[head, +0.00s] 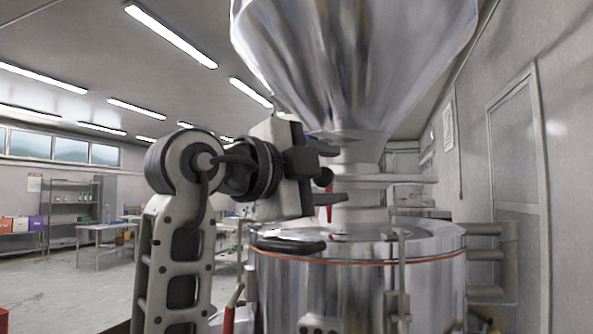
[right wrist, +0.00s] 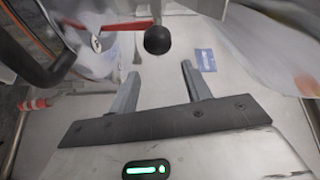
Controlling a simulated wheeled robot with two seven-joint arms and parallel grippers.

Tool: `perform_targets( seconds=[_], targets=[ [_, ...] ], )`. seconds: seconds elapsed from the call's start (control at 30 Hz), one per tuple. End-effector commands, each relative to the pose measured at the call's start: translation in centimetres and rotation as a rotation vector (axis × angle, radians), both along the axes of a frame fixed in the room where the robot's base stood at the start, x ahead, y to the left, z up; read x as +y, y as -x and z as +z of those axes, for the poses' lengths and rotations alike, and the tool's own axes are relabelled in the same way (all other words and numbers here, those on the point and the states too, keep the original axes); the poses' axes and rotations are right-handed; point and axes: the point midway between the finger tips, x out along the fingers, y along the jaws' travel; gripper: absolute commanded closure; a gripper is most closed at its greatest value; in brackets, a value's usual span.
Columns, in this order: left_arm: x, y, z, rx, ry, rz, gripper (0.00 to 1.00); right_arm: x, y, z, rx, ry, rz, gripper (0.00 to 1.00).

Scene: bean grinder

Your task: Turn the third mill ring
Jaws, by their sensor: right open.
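The bean grinder is a shiny steel machine with a cone hopper (head: 355,60) above a round drum (head: 350,285). Between them is a neck with stacked ring-like collars (head: 395,180); I cannot tell which is the third mill ring. My right gripper (head: 335,174) is beside the neck, fingers apart and pointing at it. In the right wrist view, the knob (right wrist: 157,40) lies just beyond the open, empty fingers (right wrist: 160,70). My left gripper is out of view.
A red lever (right wrist: 115,26) and a dark curved handle (right wrist: 40,65) are close by in the right wrist view. A black handle (head: 290,245) lies on the drum top. Steel pipes (head: 484,258) stick out at the drum's right. Shelves (head: 70,205) stand far left.

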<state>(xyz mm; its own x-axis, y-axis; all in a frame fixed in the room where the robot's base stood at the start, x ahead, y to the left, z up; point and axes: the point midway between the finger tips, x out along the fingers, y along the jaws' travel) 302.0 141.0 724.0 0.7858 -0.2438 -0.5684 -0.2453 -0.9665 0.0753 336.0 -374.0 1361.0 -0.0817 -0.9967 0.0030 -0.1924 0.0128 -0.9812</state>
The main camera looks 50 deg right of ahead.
Motion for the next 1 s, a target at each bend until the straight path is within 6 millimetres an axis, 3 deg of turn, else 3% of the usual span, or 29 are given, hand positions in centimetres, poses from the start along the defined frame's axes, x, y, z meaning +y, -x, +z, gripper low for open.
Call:
perform_targets(
  seconds=[1.0],
  targets=[
    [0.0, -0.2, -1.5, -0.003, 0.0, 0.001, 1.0, 6.8, 2.5, -0.1, 0.0, 0.0, 0.0, 0.52]
  ],
)
